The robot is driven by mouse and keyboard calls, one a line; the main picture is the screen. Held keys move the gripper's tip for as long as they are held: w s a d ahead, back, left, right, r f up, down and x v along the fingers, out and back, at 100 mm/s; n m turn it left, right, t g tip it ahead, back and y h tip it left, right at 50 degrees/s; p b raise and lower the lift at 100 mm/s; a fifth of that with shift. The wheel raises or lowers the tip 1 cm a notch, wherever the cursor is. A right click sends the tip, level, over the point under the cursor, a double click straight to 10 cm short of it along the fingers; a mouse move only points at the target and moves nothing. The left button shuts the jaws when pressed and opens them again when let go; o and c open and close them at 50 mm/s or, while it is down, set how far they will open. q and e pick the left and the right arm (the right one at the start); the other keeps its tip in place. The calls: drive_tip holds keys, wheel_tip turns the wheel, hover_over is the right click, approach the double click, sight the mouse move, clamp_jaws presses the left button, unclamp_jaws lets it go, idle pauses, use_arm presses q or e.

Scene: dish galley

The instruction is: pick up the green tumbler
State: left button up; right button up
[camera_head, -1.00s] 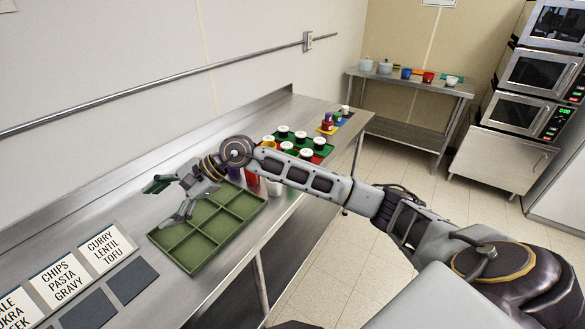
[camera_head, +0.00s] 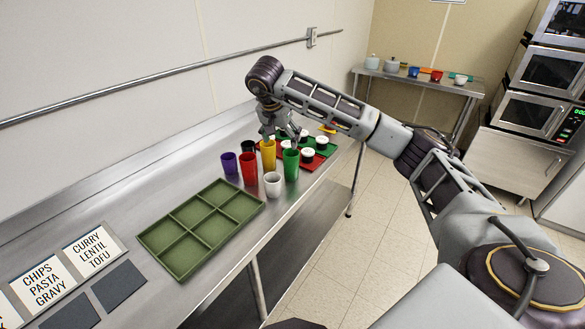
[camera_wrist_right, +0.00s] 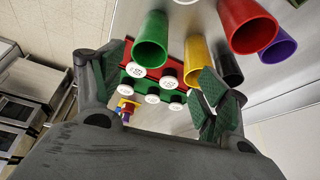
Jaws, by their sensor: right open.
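The green tumbler (camera_head: 290,165) stands upright on the steel counter, at the right of a group of cups. In the right wrist view the green tumbler (camera_wrist_right: 151,42) shows near the top, ahead of the fingers and beside the yellow tumbler (camera_wrist_right: 194,62). My right gripper (camera_head: 284,132) is above and just behind the green and yellow tumblers in the head view. In the wrist view its two fingers (camera_wrist_right: 160,82) are spread wide with nothing held between them. My left gripper is out of view.
Close by stand a yellow tumbler (camera_head: 268,158), a red one (camera_head: 249,168), a purple one (camera_head: 229,164), a black one (camera_head: 248,147) and a white cup (camera_head: 272,185). White-lidded jars (camera_head: 308,153) stand behind. A green compartment tray (camera_head: 170,256) lies empty in front.

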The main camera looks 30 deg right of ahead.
sight(290, 150)
drive_tip(key=shift+d+r, duration=0.35)
drive_tip(key=shift+d, duration=0.2)
drive_tip(key=shift+f, duration=0.1)
drive_tip(key=shift+x, duration=4.25)
drive_tip(key=shift+s+d, duration=0.1)
drive_tip(key=shift+d, duration=0.05)
drive_tip(key=shift+s+x, duration=0.2)
drive_tip(key=shift+x, duration=0.55)
drive_tip(key=shift+s+x, duration=0.15)
drive_tip(key=shift+x, duration=0.6)
drive_tip(key=shift+p+x, duration=0.3)
drive_tip(key=shift+x, duration=0.85)
drive_tip(key=shift+s, duration=0.1)
